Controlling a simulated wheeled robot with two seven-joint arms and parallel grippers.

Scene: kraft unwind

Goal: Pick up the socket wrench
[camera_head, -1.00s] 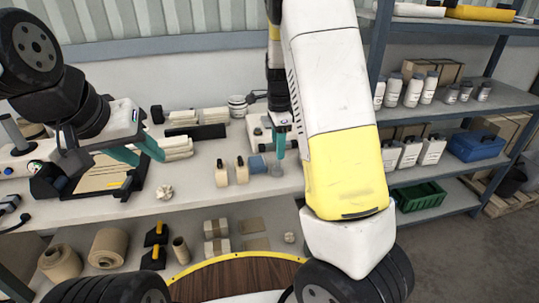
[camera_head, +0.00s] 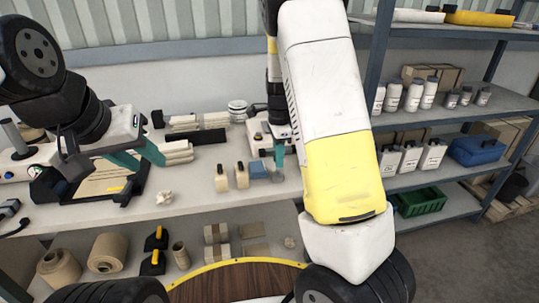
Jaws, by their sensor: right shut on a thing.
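My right gripper (camera_head: 279,158) is over the middle of the workbench, behind my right forearm, with its teal fingers pointing down. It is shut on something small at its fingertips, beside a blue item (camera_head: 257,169). I cannot make out the shape of what it holds. No socket wrench can be clearly told apart in the head view. My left gripper (camera_head: 138,174) is on the left side of the bench, with its teal fingers apart and nothing seen between them. It is above or beside a dark tray (camera_head: 60,195) with a tan sheet.
Two cream bottles (camera_head: 241,175) stand left of my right gripper. A crumpled white item (camera_head: 164,197) lies near the bench's front edge. Metal shelving (camera_head: 450,113) with bottles and bins stands on the right.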

